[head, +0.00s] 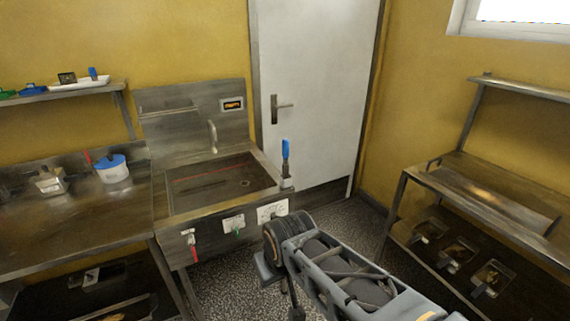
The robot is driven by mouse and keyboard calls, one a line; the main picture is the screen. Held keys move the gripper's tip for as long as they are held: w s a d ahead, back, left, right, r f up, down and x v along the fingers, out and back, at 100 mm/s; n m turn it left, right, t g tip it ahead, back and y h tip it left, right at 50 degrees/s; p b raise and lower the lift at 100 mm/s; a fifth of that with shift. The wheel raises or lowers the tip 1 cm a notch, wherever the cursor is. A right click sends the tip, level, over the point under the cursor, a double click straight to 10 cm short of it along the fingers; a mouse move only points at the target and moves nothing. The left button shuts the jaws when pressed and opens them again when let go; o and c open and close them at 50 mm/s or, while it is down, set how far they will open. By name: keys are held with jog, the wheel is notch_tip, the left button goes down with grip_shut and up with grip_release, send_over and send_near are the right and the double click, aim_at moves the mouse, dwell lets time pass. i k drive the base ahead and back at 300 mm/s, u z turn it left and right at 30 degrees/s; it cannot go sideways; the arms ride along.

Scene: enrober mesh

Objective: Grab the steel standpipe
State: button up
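A steel sink (261,164) stands against the back wall, left of the door. A short upright steel pipe (212,138) with a rounded top shows at its rear; I cannot tell whether this is the standpipe or a tap. No other upright steel pipe is clear to me. The basin is mostly bare, with a small round drain at its right and a thin reddish streak across it. My arm reaches in from the lower right. My gripper (280,286) is in front of the sink, low and apart from it; its fingers are too dark and hidden to read.
A steel counter (110,220) at left holds a blue-lidded tub (112,168) and a metal container (49,182). A steel rack (440,190) stands at right. Speckled floor is open before the door (315,100).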

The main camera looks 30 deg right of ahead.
aim_at(285, 141)
jog(key=u, duration=0.3)
jog(key=k, duration=0.4)
jog(key=u, duration=0.95)
jog(key=i, duration=1.45)
jog(key=z, duration=1.45)
jog(key=i, duration=0.7)
jog(key=z, duration=0.75)
